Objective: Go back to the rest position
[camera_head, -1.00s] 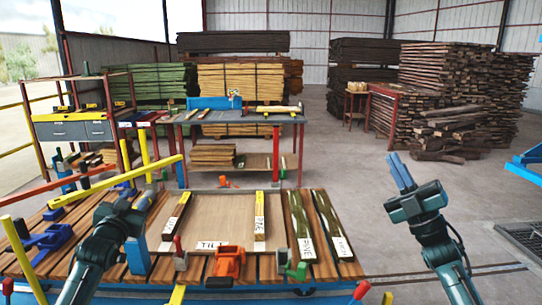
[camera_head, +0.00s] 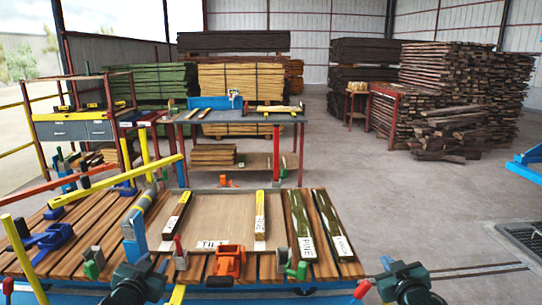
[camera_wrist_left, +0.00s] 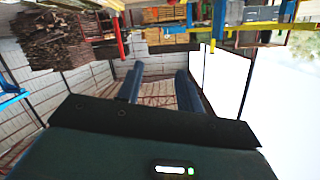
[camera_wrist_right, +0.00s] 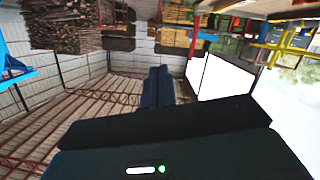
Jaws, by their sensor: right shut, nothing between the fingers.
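My left gripper (camera_head: 151,262) is low at the front left edge of the slatted workbench in the head view. In the left wrist view its two blue fingers (camera_wrist_left: 160,75) stand apart with nothing between them. My right gripper (camera_head: 387,262) is low at the right, beyond the workbench's right end, over open floor. In the right wrist view its fingers (camera_wrist_right: 158,73) are together with nothing held. Both grippers are clear of the labelled planks. The lower arm links are mostly out of the head view.
The slatted workbench (camera_head: 90,235) carries a wood panel (camera_head: 218,215), labelled strips and an orange clamp (camera_head: 229,262). A yellow bar (camera_head: 115,180) crosses its left side. A second table (camera_head: 250,118) and lumber stacks (camera_head: 460,75) stand behind.

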